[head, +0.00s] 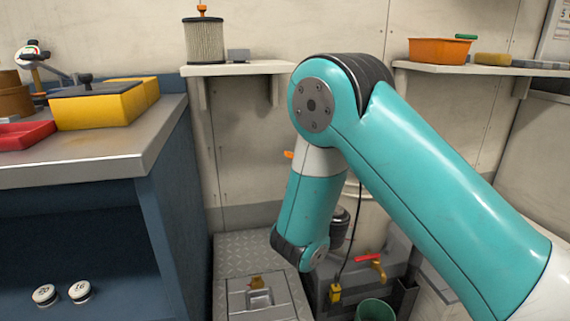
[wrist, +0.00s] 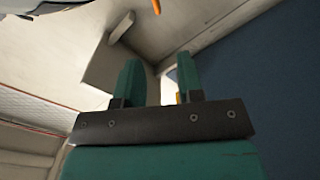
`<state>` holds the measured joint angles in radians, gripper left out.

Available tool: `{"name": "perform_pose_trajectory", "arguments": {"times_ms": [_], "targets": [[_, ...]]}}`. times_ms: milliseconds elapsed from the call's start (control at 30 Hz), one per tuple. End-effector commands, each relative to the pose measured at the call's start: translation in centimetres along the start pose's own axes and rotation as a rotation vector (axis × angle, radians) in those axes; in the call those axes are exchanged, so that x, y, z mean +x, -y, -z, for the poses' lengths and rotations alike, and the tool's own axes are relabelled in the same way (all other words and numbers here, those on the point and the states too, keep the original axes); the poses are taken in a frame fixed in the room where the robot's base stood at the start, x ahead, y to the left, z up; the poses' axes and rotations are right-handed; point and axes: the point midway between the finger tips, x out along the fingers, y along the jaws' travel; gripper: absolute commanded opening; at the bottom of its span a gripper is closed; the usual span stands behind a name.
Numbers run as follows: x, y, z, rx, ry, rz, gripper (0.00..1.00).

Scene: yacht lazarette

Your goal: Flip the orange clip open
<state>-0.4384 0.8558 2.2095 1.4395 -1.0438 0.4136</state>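A small orange tab (head: 288,154) shows at the left edge of my forearm in the head view, in front of the pale wall. It may be the orange clip, but most of it is hidden by my arm. In the wrist view, an orange strip (wrist: 156,7) shows at the top edge and a small orange bit (wrist: 179,97) shows beside the right finger; I cannot tell which is the clip. My gripper (wrist: 158,62) is open, its two teal fingers apart with nothing held between them. The gripper is not clearly seen in the head view.
A blue cabinet with a metal top (head: 90,165) stands left, bearing a yellow box (head: 95,108) and red tray (head: 24,134). A shelf (head: 238,69) holds a filter (head: 203,42). A red-handled valve (head: 368,258) and green bucket (head: 375,310) are low down.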

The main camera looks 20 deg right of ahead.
Motion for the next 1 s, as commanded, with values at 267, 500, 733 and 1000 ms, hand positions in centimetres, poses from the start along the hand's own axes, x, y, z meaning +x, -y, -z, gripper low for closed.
{"name": "perform_pose_trajectory", "arguments": {"times_ms": [267,500,733,1000], "targets": [[2.0,-1.0,0.5,0.000,0.004,-0.001,0.35],[4.5,-1.0,0.4,0.002,0.006,-0.002,0.35],[7.8,-0.8,0.1,0.006,0.006,-0.007,0.35],[12.2,-0.6,-0.1,0.005,0.005,-0.007,0.35]]}}
